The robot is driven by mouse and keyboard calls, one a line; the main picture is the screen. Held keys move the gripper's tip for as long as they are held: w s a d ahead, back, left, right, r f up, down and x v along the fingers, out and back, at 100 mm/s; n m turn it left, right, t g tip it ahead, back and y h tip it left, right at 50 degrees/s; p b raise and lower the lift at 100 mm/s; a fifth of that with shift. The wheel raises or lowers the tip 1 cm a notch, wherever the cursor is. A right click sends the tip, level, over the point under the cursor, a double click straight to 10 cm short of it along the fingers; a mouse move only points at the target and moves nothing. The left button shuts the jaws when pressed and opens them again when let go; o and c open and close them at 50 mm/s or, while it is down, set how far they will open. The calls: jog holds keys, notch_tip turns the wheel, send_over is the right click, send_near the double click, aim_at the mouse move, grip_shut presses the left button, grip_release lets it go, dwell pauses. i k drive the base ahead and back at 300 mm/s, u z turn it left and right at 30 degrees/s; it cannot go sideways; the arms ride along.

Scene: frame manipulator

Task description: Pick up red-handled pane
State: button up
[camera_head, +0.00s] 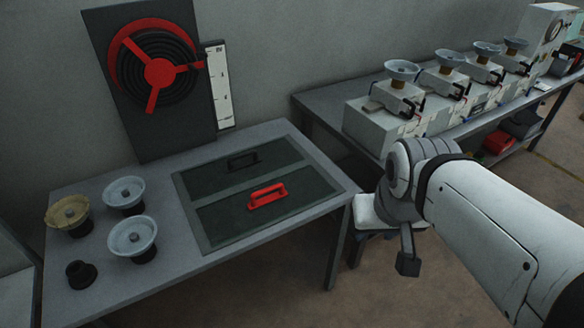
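The red-handled pane (235,218) is a dark flat panel lying in the front half of a grey frame (224,188) set on the table. Its red handle (267,197) stands up from its middle. A second dark pane (215,178) with a black handle (243,161) lies behind it in the same frame. My gripper (407,264) hangs at the end of my white arm, right of the table and apart from both panes. Only a dark finger-like part shows, so its opening is unclear.
The grey table (180,285) also holds a yellowish bowl-topped piece (67,212), two pale ones (132,236) and a small black knob (80,274) at left. A board with a red wheel (158,72) stands behind. A bench with white devices (372,125) stands at right.

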aim_at(225, 220)
jog(key=i, duration=1)
jog(key=z, duration=0.05)
